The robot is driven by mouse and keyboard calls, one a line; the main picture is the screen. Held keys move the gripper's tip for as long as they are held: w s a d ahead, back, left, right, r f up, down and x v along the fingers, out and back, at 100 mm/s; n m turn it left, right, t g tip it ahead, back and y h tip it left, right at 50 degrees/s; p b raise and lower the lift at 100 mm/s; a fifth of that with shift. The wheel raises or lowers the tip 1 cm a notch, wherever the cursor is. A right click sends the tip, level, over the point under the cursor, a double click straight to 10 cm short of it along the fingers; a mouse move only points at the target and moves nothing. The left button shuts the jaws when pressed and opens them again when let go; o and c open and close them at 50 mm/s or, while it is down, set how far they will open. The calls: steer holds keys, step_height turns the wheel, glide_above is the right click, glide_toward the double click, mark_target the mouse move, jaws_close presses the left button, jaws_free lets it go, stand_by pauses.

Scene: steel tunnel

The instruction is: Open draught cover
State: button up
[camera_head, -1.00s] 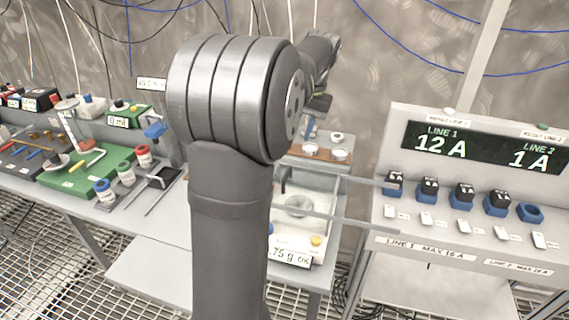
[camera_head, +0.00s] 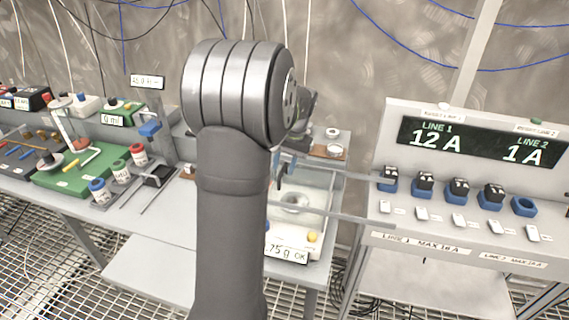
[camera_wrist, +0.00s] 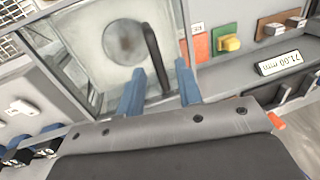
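The draught cover (camera_head: 318,190) is a clear, glassy enclosure on the balance, partly hidden by my arm in the head view. In the wrist view the cover (camera_wrist: 75,55) shows with a round pan (camera_wrist: 123,40) under it. Its dark bar handle (camera_wrist: 152,55) runs toward my gripper. My gripper (camera_wrist: 162,88) is open, with its two blue fingers apart and the near end of the handle between them; I cannot tell whether they touch it. In the head view my gripper (camera_head: 283,172) is low over the cover. The balance display (camera_head: 287,252) reads about 75 g OK.
Two long thin rails (camera_head: 330,216) extend by the balance toward the Line 1 and Line 2 panel (camera_head: 480,150) on the right. Bottles (camera_head: 120,172) and a green tray (camera_head: 75,170) stand left. A 71.00 mm display (camera_wrist: 280,62) and yellow knob (camera_wrist: 229,44) lie beside the cover.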

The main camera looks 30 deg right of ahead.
steer(key=shift+c, duration=0.2)
jaws_close()
steer(key=s+d, duration=1.2)
steer(key=shift+s+d, duration=0.15)
steer(key=shift+d, duration=0.05)
steer(key=shift+r, duration=0.1)
steer(key=shift+o, duration=0.2)
jaws_free()
step_height(320, 180, up, 17)
steer(key=s+d, duration=0.2)
steer(key=shift+s+d, duration=0.2)
